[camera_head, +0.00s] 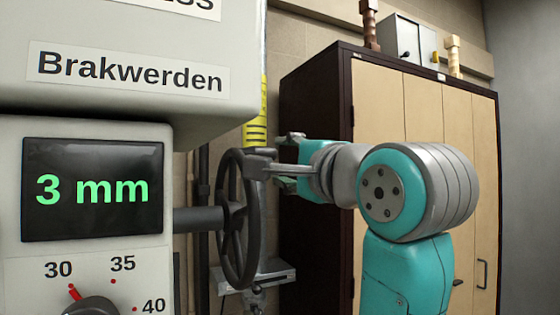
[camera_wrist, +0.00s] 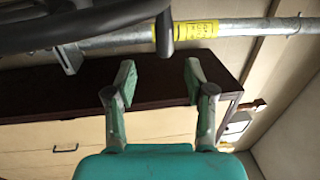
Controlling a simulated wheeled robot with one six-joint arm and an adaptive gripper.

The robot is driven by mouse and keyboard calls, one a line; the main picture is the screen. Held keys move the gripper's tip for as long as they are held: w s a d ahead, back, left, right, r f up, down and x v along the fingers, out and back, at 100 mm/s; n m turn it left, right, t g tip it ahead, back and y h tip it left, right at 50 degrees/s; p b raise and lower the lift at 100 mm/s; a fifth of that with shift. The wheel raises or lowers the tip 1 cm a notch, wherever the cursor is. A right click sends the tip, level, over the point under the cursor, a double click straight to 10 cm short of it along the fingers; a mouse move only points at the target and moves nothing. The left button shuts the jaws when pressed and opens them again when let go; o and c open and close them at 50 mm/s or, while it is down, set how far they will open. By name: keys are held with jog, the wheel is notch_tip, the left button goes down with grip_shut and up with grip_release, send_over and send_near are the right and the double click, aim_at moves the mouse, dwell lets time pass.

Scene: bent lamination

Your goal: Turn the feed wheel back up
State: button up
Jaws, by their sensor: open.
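The feed wheel (camera_head: 228,218) is a dark spoked handwheel on a horizontal shaft at the right side of the machine. A grey peg handle sticks out from its upper rim toward my gripper. My gripper (camera_head: 284,164) is open beside the upper part of the wheel. In the wrist view the dark wheel rim (camera_wrist: 85,25) crosses the top left, and the peg handle (camera_wrist: 165,38) points down toward the gap between my two open fingertips (camera_wrist: 160,73). The fingers are apart from each other; contact with the handle cannot be told. The machine display (camera_head: 92,190) reads "3 mm".
A dial knob (camera_head: 92,306) with a red pointer near 30 sits below the display. A wooden cabinet (camera_head: 425,110) stands behind my arm. A metal pipe with a yellow label (camera_wrist: 198,30) runs behind the wheel. The machine housing is close on the left.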

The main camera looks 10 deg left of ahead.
aim_at(272, 151)
jog(key=shift+s+d+n, duration=0.1)
jog(key=shift+n, duration=0.2)
jog(key=c, duration=0.9)
jog(key=shift+s+d+n, duration=0.15)
jog(key=shift+n, duration=0.45)
grip_shut()
jog(key=s+d+n+t+y, duration=0.2)
jog(key=s+d+n, duration=0.25)
jog(key=n, duration=1.15)
jog(key=x, duration=0.4)
jog(key=f+x, duration=0.1)
jog(key=x, duration=0.3)
jog(key=a+x, duration=0.1)
jog(key=x, duration=0.3)
jog(key=shift+a+f, duration=0.1)
jog(key=shift+f, duration=0.25)
jog(key=shift+w+a+f, duration=0.2)
jog(key=shift+w+a, duration=0.1)
jog(key=shift+w, duration=0.15)
